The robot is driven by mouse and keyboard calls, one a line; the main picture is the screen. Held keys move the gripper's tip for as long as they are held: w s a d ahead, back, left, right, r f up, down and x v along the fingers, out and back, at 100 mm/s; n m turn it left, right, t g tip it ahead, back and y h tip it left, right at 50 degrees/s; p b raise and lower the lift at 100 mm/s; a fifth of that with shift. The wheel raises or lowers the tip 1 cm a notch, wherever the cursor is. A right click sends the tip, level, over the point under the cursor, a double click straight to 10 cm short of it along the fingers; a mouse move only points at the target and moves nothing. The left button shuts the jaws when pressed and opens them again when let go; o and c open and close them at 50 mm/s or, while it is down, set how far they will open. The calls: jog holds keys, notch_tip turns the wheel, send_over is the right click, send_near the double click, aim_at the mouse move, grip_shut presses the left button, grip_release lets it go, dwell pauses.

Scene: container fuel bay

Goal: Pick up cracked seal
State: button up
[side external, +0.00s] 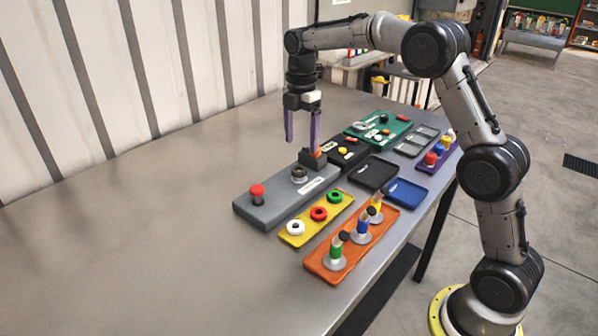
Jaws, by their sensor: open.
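My gripper (302,146) points down with its two purple fingers apart and nothing between them. It is above the far end of a long grey fixture (278,203). The fixture bears a red knob (257,191) at its near end, a grey round fitting (299,174) with a dark top, and a black block (312,160) with an orange part at its far end. A yellow tray (298,240) in front holds a white ring (295,227), a red ring (319,213) and a green ring (335,196). I cannot make out a crack on any part.
An orange tray (335,277) with several upright coloured fittings stands at the front. Behind are empty black (372,172) and blue (405,192) trays, a green tray (359,132) and a purple rack (436,163). The table's left side is clear, beside a ribbed wall.

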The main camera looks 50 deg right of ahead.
aim_at(299, 169)
jog(key=shift+w+a+f, duration=0.1)
jog(key=shift+w+f, duration=0.05)
jog(key=shift+f, duration=1.85)
jog(key=shift+w+f, duration=0.1)
jog(key=shift+f, duration=1.85)
grip_shut()
jog(key=shift+r, duration=0.15)
